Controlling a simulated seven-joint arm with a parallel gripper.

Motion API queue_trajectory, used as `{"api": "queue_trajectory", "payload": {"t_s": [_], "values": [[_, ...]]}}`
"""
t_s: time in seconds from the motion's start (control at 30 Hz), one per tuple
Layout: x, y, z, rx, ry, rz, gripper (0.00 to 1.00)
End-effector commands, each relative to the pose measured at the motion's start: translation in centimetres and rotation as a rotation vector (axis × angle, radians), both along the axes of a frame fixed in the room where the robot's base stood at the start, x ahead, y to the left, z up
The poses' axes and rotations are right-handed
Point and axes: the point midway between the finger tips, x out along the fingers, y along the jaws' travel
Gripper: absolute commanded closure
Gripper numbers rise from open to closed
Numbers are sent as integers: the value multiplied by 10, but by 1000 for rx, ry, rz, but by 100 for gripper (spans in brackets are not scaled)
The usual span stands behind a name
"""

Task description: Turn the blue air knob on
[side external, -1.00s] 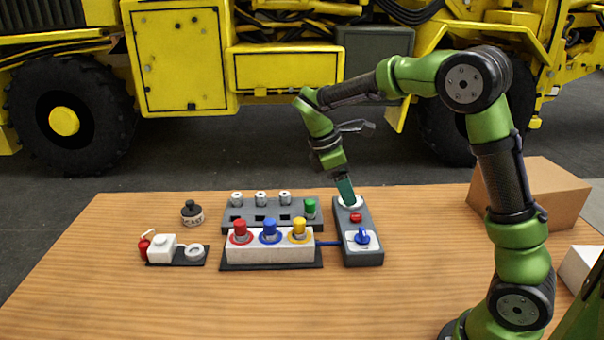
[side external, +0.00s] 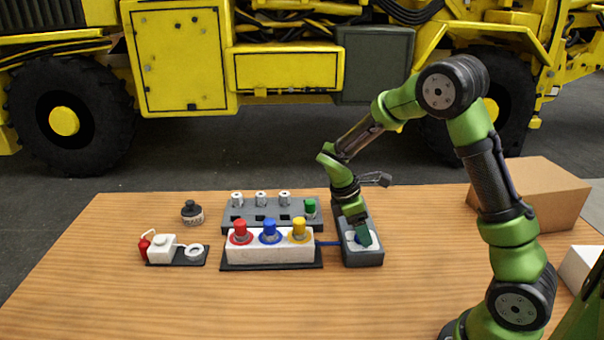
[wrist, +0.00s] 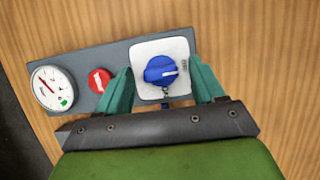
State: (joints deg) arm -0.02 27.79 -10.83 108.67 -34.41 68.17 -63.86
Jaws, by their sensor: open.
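The blue air knob (wrist: 160,70) sits on a white plate (wrist: 147,46) on a grey control box (wrist: 108,57), with its white pointer mark toward the right in the wrist view. My gripper (wrist: 160,82) is open, with one teal finger on each side of the knob. I cannot tell whether the fingers touch it. In the side view my gripper (side external: 364,243) is low over the front end of the control box (side external: 365,259) and mostly covers the knob.
The box also carries a red button (wrist: 99,80) and a round gauge (wrist: 52,88). Left of it stand a white block (side external: 262,252) with red, blue and yellow knobs and a grey rack (side external: 240,214). A cardboard box (side external: 540,195) is at the right. The front table is clear.

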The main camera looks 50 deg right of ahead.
Motion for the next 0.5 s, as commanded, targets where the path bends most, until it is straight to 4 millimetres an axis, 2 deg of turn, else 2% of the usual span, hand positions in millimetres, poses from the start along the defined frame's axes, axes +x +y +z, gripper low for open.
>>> {"api": "queue_trajectory", "payload": {"t_s": [0.03,0.07,0.4,0.5], "values": [[0,0,0,0,0,0,32],[0,0,0,0,0,0,36],[0,0,0,0,0,0,88],[0,0,0,0,0,-2,88]]}}
